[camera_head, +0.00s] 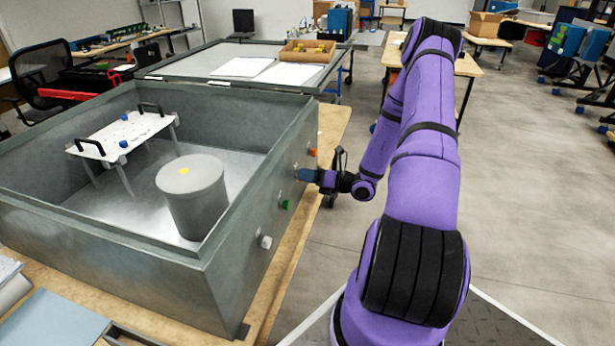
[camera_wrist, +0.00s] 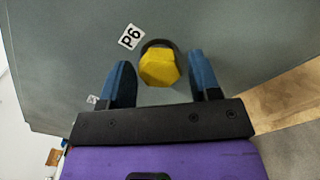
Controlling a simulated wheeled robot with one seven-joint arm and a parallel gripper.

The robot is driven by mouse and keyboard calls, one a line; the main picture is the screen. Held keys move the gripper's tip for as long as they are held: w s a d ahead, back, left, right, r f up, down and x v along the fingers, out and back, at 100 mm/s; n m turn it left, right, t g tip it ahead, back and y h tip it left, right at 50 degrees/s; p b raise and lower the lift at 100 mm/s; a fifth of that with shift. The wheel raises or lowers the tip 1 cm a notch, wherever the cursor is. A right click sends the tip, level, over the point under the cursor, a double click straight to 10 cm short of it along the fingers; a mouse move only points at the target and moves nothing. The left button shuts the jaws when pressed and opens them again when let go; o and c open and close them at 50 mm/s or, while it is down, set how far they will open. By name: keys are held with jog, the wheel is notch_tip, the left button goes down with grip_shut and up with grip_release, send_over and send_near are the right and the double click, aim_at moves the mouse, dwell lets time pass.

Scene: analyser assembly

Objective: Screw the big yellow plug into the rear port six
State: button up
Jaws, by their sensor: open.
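The big yellow plug (camera_wrist: 159,67) shows in the wrist view as a yellow hexagonal head. It sits at a dark round port (camera_wrist: 158,43) beside a label reading P6 (camera_wrist: 130,37) on the grey wall of the analyser box (camera_wrist: 60,60). I cannot tell how deep it is in the port. My gripper (camera_wrist: 160,78) is open, with one blue finger on each side of the plug and visible gaps to it. In the head view my gripper (camera_head: 306,175) is at the box's right outer wall, and the plug there is hidden.
The open metal box (camera_head: 250,200) stands on a wooden table (camera_head: 335,120). Orange (camera_head: 312,152), green (camera_head: 286,205) and white (camera_head: 264,241) plugs stick out of the same wall near my gripper. A grey cylinder (camera_head: 192,205) and a white handled plate (camera_head: 120,137) are inside.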

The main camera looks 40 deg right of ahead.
jog(key=shift+n, duration=1.4)
jog(key=c, duration=1)
jog(key=shift+d+m, duration=0.1)
jog(key=shift+m, duration=4.6)
